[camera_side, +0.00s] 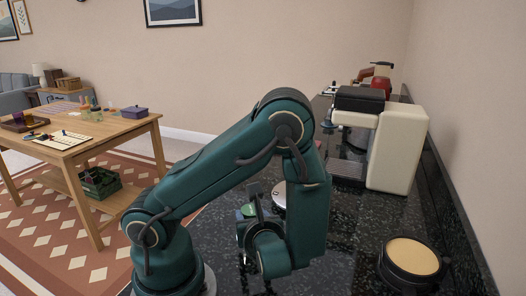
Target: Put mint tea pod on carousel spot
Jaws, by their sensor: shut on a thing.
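My gripper (248,254) is low over the dark speckled counter, in front of the silver round piece. My own wrist and forearm hide most of it. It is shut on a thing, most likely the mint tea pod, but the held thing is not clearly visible. A small green round top (247,211) shows just behind my wrist; I cannot tell whether it is a pod or part of the carousel. A silver round piece (280,196), perhaps part of the carousel, shows partly behind my arm. The carousel spot itself cannot be made out.
A cream coffee machine (398,150) with a dark top stands at the back right of the counter (345,235). A round black container with a tan top (412,258) is at the front right. A wooden table (75,135) with small items stands left, apart from the counter.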

